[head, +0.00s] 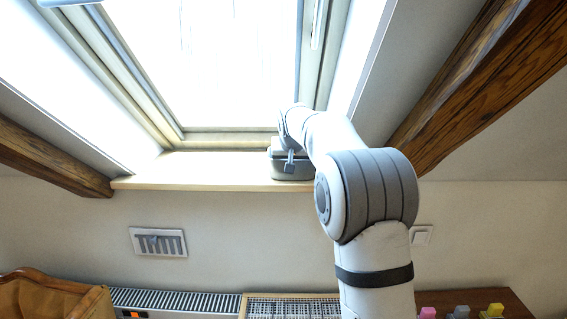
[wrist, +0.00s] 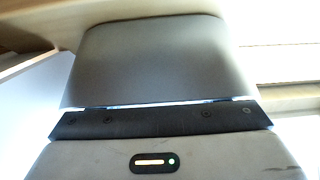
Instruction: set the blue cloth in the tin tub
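I cannot make out a blue cloth or a tin tub for certain in either view. In the head view, a grey box-like thing (head: 291,168) shows at the right end of the window sill, just under the end of my arm. I cannot tell whether it is a container or part of my arm. My gripper's fingers cannot be made out in the head view. The wrist view is filled by a smooth grey body, a dark strip and a housing with a small lit indicator. No fingertips and no held thing can be made out there.
The pale window sill (head: 190,184) is clear on its left. Below are a radiator (head: 175,301), a wooden chair back (head: 50,298) at left, and small pink (head: 427,312), grey-blue (head: 460,312) and yellow (head: 493,310) things at right. Sloping beams (head: 470,85) flank the window.

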